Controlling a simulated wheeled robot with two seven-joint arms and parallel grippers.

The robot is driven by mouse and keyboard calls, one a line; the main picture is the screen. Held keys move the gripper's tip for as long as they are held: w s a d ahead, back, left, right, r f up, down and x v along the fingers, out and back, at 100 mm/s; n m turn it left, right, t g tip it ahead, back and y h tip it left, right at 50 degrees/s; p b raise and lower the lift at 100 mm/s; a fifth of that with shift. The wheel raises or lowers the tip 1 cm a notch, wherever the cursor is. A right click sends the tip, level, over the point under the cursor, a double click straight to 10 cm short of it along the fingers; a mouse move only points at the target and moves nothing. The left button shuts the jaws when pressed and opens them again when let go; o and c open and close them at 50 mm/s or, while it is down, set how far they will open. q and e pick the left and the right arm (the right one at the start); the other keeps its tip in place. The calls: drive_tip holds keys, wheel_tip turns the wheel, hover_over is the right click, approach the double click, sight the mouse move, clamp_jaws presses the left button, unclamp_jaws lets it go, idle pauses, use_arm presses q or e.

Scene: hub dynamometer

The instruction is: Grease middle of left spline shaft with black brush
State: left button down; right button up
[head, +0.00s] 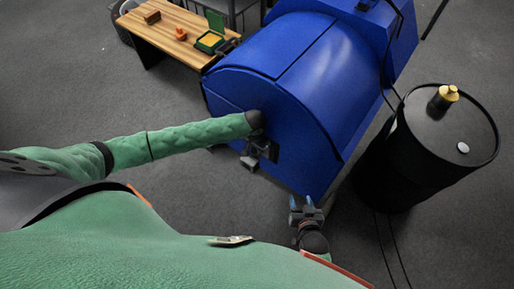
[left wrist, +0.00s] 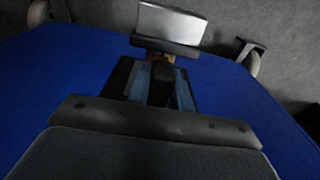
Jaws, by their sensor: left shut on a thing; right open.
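My left gripper (head: 262,152) is beside the lower left end of the blue machine (head: 300,85), partly hidden by my wrist. In the left wrist view my left gripper (left wrist: 160,88) is shut on a narrow black piece, which looks like the handle of the black brush (left wrist: 172,92). Its bristles cannot be made out. A brownish part and a pale grey block (left wrist: 170,22) show just past the fingers. I cannot make out the left spline shaft. My right gripper (head: 306,211) is open and empty, low in the head view, just below the blue machine.
A wooden table (head: 160,35) at the upper left bears a brown block (head: 152,17), a small orange item (head: 181,33) and an open green box (head: 210,40) with yellow content. A black drum (head: 420,160) stands at the right with a yellow-topped item (head: 445,96). Grey floor is clear at left.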

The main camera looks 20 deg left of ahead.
use_arm(q)
drive_tip(key=shift+a, duration=0.2)
drive_tip(key=shift+s+d+p, duration=0.2)
drive_tip(key=shift+d+p, duration=0.35)
drive_tip(key=shift+p, duration=0.3)
drive_tip(key=shift+w+a+p, duration=0.25)
drive_tip(key=shift+a+p, duration=0.3)
drive_tip(key=shift+p, duration=0.05)
idle(0.6)
drive_tip(key=shift+s+d+p, duration=0.25)
drive_tip(key=shift+d+p, duration=0.3)
drive_tip(key=shift+p, duration=0.1)
idle(0.4)
wheel_tip(320, 180, up, 8)
drive_tip(key=p, duration=0.9)
idle(0.4)
idle(0.6)
